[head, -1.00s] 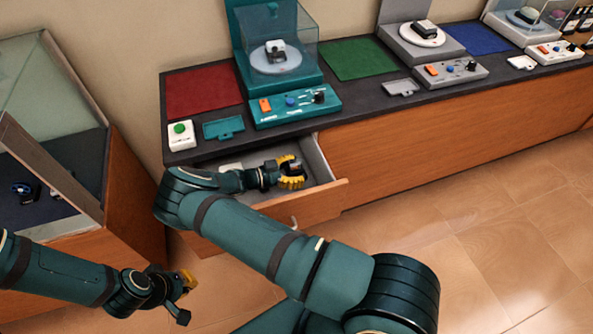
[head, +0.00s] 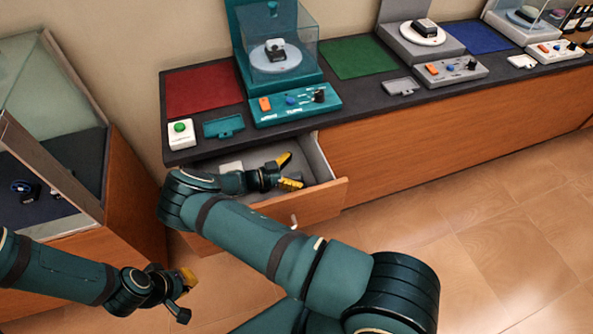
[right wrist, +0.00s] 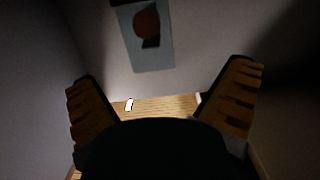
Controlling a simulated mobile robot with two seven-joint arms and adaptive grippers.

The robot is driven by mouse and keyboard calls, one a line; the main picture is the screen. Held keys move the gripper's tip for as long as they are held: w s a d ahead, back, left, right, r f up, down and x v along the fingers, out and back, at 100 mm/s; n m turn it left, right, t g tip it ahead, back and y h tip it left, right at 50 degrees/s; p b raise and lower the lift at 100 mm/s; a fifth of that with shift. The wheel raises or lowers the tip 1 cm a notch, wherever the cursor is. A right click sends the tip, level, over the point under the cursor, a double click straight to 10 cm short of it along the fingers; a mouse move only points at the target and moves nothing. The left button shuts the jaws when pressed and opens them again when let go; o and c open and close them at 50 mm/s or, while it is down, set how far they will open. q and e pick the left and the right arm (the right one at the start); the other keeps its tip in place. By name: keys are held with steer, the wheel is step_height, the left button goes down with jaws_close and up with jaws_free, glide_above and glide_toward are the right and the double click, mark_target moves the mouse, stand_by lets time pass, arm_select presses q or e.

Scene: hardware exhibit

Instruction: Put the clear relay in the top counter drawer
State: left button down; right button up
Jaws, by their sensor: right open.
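The top counter drawer (head: 322,203) is pulled open below the left end of the counter. My right gripper (head: 288,171) is inside it, its yellow fingers spread apart, and nothing shows between them. In the right wrist view the two fingers (right wrist: 160,100) stand wide apart. Beyond them is a grey, see-through-looking rectangle (right wrist: 130,40) with a reddish-brown round part and a dark block; it may be the clear relay, but I cannot be sure. I cannot make out the relay in the head view. My left gripper (head: 184,292) hangs low, away from the drawer; its opening is unclear.
A pale flat item (head: 231,167) lies at the drawer's left. On the counter are a red mat (head: 203,90), a green-button box (head: 181,135), a teal control panel (head: 293,103) and a covered turntable (head: 276,62). A glass case (head: 62,120) stands left. Floor at right is clear.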

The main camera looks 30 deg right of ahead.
steer(key=shift+r, duration=0.25)
steer(key=v, duration=0.7)
steer(key=shift+a+r, duration=0.2)
steer(key=shift+r, duration=0.2)
